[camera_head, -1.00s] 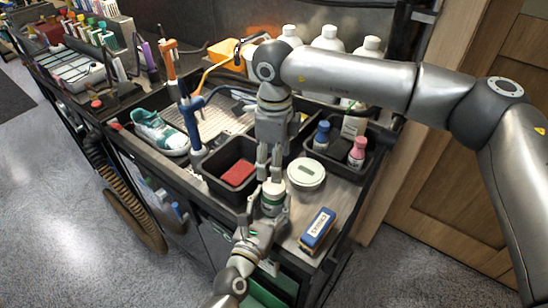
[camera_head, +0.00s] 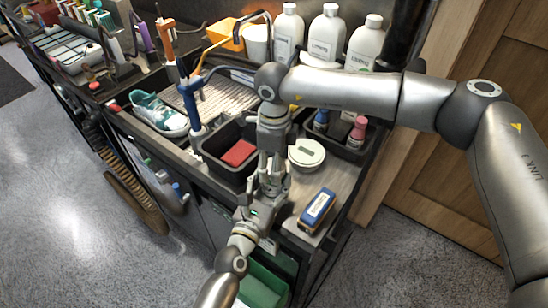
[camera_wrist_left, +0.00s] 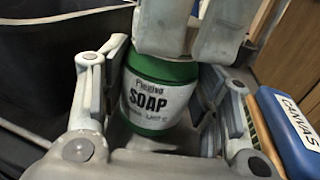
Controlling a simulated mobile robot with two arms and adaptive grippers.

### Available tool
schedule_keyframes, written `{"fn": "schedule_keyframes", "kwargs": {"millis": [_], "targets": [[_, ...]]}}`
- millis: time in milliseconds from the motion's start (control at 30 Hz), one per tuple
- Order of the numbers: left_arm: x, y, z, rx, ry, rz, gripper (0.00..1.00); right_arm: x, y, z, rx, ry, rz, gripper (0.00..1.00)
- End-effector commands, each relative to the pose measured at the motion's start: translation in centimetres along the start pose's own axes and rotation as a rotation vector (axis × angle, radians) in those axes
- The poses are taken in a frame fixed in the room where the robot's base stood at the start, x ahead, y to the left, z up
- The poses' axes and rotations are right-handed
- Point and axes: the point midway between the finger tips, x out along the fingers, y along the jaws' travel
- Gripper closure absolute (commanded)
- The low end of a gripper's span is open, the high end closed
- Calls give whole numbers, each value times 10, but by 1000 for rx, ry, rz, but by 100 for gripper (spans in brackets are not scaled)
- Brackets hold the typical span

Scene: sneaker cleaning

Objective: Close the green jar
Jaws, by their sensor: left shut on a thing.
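The green jar (camera_wrist_left: 158,97), with a white label reading SOAP, stands upright between the fingers of my left gripper (camera_head: 265,193). In the left wrist view this gripper is shut on its body from both sides. My right gripper (camera_head: 271,172) points straight down over the jar's top. Its two fingers show at the top of the left wrist view (camera_wrist_left: 192,35), right at the jar's upper edge. They hide the jar's mouth and any lid, so I cannot tell what they hold.
A round white container (camera_head: 306,153) stands close to the right of the grippers. A black bin with a red block (camera_head: 238,153) is to the left. A caddy with small bottles (camera_head: 357,130) and white bottles (camera_head: 325,35) stand behind.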

Motion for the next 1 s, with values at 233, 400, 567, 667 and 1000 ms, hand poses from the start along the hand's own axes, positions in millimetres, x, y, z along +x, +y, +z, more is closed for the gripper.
{"fn": "schedule_keyframes", "kwargs": {"millis": [233, 400, 567, 667, 1000], "targets": [[0, 0, -1, 0, 2, -1, 100, 0, 0, 0, 0, 0, 0, 49], [0, 0, -1, 0, 2, -1, 100, 0, 0, 0, 0, 0, 0, 71], [0, 0, -1, 0, 2, -1, 100, 0, 0, 0, 10, 0, 0, 82], [0, 0, -1, 0, 2, -1, 100, 0, 0, 0, 8, 0, 0, 82], [0, 0, -1, 0, 2, -1, 100, 0, 0, 0, 8, 0, 0, 28]]}}
